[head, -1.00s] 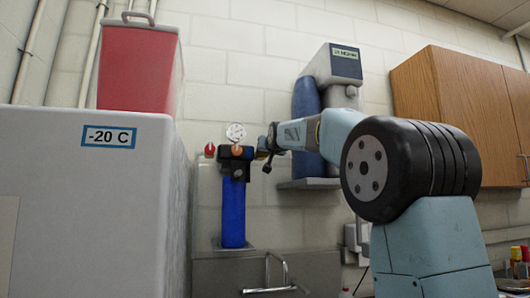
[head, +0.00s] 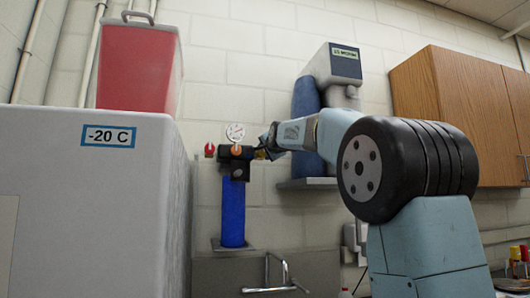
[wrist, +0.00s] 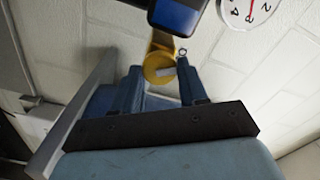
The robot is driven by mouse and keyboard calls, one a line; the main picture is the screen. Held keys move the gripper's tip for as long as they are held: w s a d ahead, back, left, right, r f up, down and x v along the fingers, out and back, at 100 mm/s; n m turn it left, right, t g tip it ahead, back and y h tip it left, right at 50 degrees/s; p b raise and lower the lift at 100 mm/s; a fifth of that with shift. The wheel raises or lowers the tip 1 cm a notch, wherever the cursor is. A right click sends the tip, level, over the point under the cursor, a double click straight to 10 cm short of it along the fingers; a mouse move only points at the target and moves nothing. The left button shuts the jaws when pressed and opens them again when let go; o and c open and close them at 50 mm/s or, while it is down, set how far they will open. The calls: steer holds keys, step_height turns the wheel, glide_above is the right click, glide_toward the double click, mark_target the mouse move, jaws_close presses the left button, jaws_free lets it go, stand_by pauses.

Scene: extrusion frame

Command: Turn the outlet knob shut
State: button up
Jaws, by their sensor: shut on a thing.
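The blue filter housing (head: 233,212) hangs upright by the wall, with a dark head (head: 236,166) on top. A red knob (head: 210,149) is at its left and an orange knob (head: 236,149) at its front. A yellow knob (wrist: 158,66) on the right side shows in the wrist view, with a pale bar across its face. No label shows which is the outlet. My gripper (wrist: 159,72) has its two fingers on either side of the yellow knob, shut on it. In the head view my gripper (head: 266,149) reaches the head's right side, and its fingertips are hard to see.
A round gauge (head: 235,132) sits just above the head. A white freezer (head: 85,210) with a red box (head: 138,65) on it stands at left. A dispenser (head: 338,65) is on the wall behind my arm. A sink faucet (head: 277,270) is below.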

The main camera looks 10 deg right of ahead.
steer(key=m, duration=0.5)
steer(key=shift+d+f+m, duration=0.15)
steer(key=shift+f+m, duration=0.2)
steer(key=shift+m, duration=0.05)
stand_by(0.4)
steer(key=o, duration=1)
steer(key=shift+r, duration=0.15)
steer(key=shift+s, duration=0.15)
steer(key=s, duration=1.3)
steer(key=shift+s, duration=0.2)
